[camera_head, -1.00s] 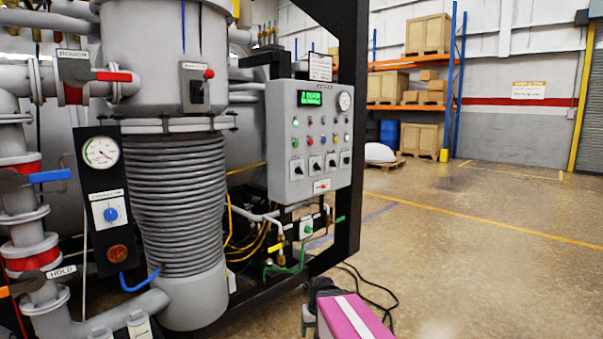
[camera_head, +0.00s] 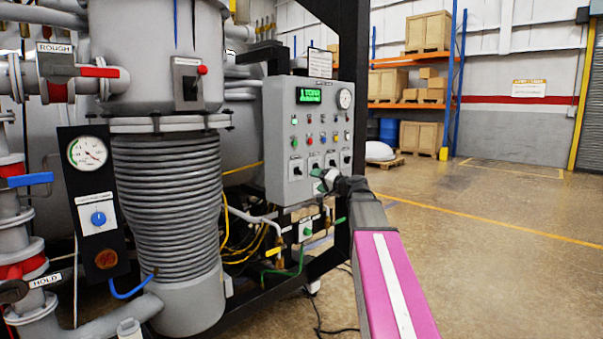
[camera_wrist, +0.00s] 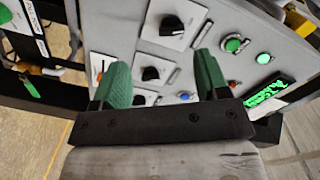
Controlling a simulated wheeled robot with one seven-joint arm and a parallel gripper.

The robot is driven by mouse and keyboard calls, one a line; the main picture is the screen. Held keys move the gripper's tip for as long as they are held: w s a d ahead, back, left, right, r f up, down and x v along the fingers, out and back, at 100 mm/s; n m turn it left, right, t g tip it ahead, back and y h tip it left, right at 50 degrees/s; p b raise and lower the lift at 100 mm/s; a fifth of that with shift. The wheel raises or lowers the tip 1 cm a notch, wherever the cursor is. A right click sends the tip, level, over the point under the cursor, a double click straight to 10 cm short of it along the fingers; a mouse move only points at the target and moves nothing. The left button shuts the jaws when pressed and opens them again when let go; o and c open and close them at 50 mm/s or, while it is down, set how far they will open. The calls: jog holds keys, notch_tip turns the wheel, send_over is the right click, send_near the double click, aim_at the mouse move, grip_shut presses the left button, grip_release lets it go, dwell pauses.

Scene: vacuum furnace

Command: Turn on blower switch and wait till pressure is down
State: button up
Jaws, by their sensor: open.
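The grey control panel (camera_head: 277,150) stands at the centre of the head view, with a lit green display (camera_head: 309,95), a round gauge (camera_head: 345,98) and a lower row of several black rotary switches. The switch labels are too small to read, so I cannot tell which is the blower switch. My gripper (camera_head: 322,182) is open at the lower part of the panel, close to that row. In the wrist view, its green fingers (camera_wrist: 163,80) stand apart, with a black knob (camera_wrist: 150,73) on a white plate between them. Another black knob (camera_wrist: 171,24) is beyond them; whether the fingers touch anything is unclear.
Left of the panel are a ribbed grey column (camera_head: 168,185), pipes with red and blue handles, and a dial gauge (camera_head: 87,153). A black frame post (camera_head: 352,60) stands right behind the panel. The floor (camera_head: 490,225) to the right is clear.

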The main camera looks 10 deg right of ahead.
aim_at(301, 172)
jog(key=r+x, duration=0.2)
jog(key=x, duration=0.8)
jog(key=shift+w+d+t, duration=0.15)
jog(key=shift+w+t, duration=0.15)
jog(key=shift+w, duration=0.3)
jog(key=c, duration=0.9)
